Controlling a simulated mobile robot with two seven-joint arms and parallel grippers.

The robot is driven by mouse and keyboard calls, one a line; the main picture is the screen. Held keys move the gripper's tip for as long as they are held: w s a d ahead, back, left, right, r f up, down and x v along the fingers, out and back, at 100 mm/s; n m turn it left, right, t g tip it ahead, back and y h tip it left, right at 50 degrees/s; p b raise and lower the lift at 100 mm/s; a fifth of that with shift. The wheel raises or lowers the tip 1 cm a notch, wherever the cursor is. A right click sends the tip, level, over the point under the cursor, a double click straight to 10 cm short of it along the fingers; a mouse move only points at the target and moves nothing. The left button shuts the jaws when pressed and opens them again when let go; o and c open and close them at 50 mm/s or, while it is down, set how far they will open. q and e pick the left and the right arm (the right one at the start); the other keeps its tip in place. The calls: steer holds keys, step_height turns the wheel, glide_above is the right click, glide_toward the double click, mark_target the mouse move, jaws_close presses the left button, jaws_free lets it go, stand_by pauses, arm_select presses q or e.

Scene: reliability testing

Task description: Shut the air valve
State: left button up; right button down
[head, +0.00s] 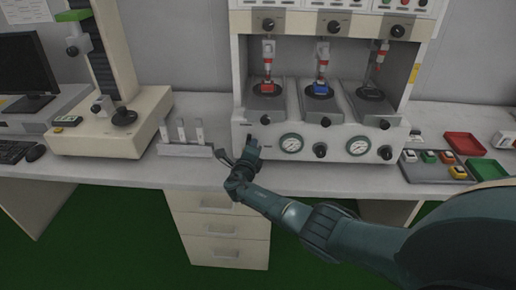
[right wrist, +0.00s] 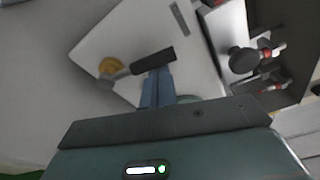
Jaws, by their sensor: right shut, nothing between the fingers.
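The air valve shows in the right wrist view as a lever (right wrist: 153,61) with a black grip and a grey stem. Its stem runs to a yellow round base (right wrist: 113,68) on a white panel (right wrist: 130,35). My right gripper (right wrist: 157,84) is shut and empty, its blue fingers just below the black grip. I cannot tell whether they touch it. In the head view my right gripper (head: 243,160) is at the lower left corner of the white test machine (head: 270,140), where I cannot make out the lever clearly. My left gripper is out of view.
The machine has gauges (head: 291,143), knobs and several test stations. A rack of tubes (head: 185,150) stands close left of my gripper. A beige instrument (head: 100,140) is further left.

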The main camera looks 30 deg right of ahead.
steer(key=shift+w+a+r, duration=0.15)
steer(key=shift+w+a, duration=0.05)
steer(key=shift+a, duration=0.3)
stand_by(0.4)
